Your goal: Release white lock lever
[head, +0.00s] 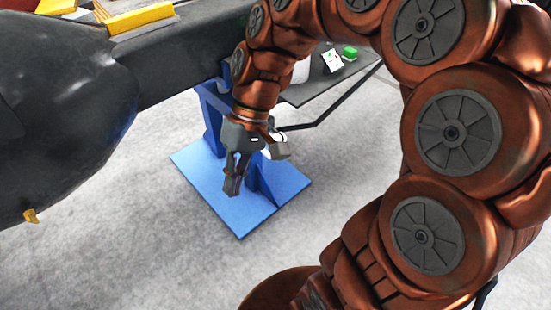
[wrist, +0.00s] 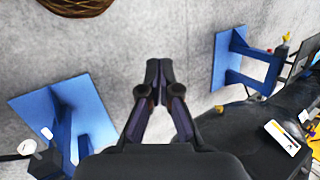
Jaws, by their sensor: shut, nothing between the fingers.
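My gripper (head: 231,190) points down over the blue stand's base plate (head: 245,218), beside its upright. In the wrist view its dark fingers (wrist: 159,68) meet at the tips, shut and empty. A white piece that looks like the lock lever (wrist: 27,147) shows at the left edge of the wrist view, beside the blue stand (wrist: 45,105) and apart from the fingers. In the head view a small white part (head: 272,143) shows just right of my wrist, partly hidden by it. I cannot tell the lever's position or how it is fixed.
A large black casting (head: 60,100) with a long dark beam (head: 175,65) fills the upper left. A dark panel (head: 325,85) stands behind my arm, near a green block (head: 349,53). A second blue stand (wrist: 228,58) is at right in the wrist view. Grey floor is clear in front.

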